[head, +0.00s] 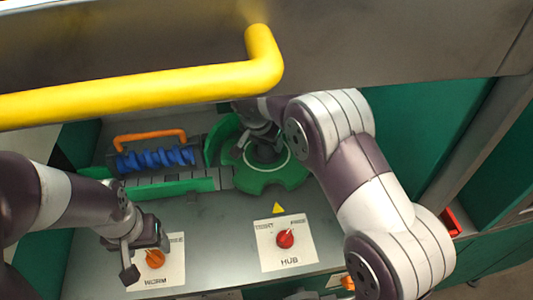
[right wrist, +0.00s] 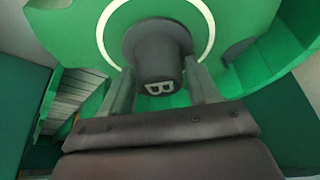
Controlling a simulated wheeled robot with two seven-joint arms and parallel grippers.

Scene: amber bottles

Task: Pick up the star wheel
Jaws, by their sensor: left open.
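The star wheel (head: 262,179) is a green notched disc with a white ring and a dark central hub. It lies flat on the grey deck in the middle of the head view, beside a curved green guide. In the right wrist view the dark hub (right wrist: 158,55) bears a letter B, and the wheel's green face fills the top. My right gripper (right wrist: 160,76) has one finger on each side of this hub, close against it. In the head view my right arm partly covers the wheel. My left gripper (head: 146,256) is open and empty over the front panel by the orange knob (head: 155,259).
A blue worm screw (head: 155,159) with an orange handle (head: 150,138) lies left of the wheel. A red HUB knob (head: 285,239) sits on a white plate in front. A thick yellow bar (head: 150,86) on a raised grey cover crosses above. Green walls flank the deck.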

